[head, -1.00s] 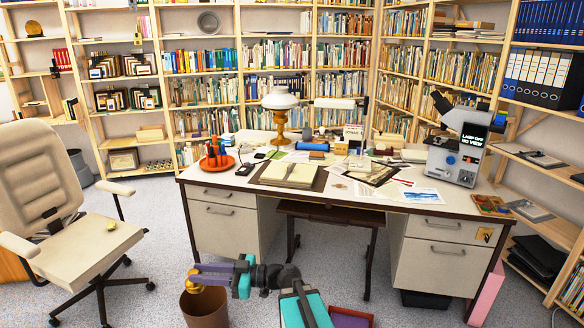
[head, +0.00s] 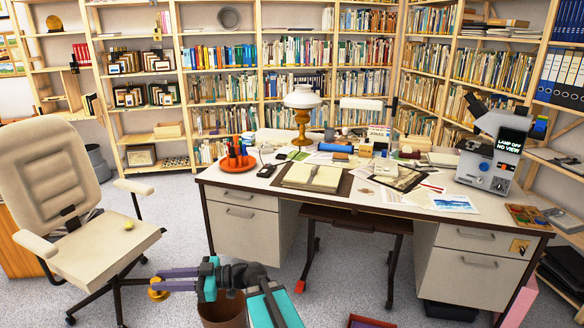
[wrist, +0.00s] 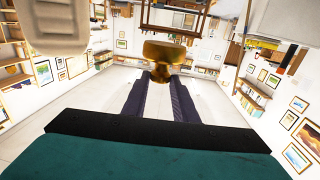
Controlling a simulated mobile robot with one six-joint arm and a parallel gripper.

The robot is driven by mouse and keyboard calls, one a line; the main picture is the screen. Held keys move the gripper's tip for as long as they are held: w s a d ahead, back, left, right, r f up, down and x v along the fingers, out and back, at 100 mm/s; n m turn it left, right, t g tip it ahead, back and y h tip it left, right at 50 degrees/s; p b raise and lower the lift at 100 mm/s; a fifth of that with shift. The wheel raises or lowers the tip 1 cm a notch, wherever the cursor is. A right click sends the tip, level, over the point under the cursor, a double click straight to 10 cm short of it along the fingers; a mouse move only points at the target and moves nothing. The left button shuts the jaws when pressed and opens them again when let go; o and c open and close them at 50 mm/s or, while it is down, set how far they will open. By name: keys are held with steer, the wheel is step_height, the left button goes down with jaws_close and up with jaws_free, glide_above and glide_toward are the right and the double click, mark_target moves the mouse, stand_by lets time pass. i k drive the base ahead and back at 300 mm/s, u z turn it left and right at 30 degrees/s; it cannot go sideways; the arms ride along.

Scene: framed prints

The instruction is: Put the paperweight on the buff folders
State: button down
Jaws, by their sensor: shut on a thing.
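My gripper (head: 160,283) reaches left in the head view, low over the floor between the chair and the desk. Its purple fingers are shut on a brass, knob-like thing, which I take for the paperweight (head: 157,294). In the wrist view the paperweight (wrist: 165,52) is at the tips of the two dark fingers (wrist: 163,80), with its wide rounded end toward the top. A pale buff stack (head: 168,130) lies on a shelf behind the desk at the left. I cannot tell whether it is the buff folders.
The beige chair (head: 95,240) stands to the left with a small yellow-green ball (head: 128,225) on its seat. A brown waste bin (head: 222,312) is below my arm. The cluttered desk (head: 260,193) stands behind. Grey floor is open between chair and desk.

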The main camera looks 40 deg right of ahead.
mark_target(330, 176)
steer(key=u, duration=0.15)
steer(key=i, duration=1.5)
steer(key=z, duration=0.5)
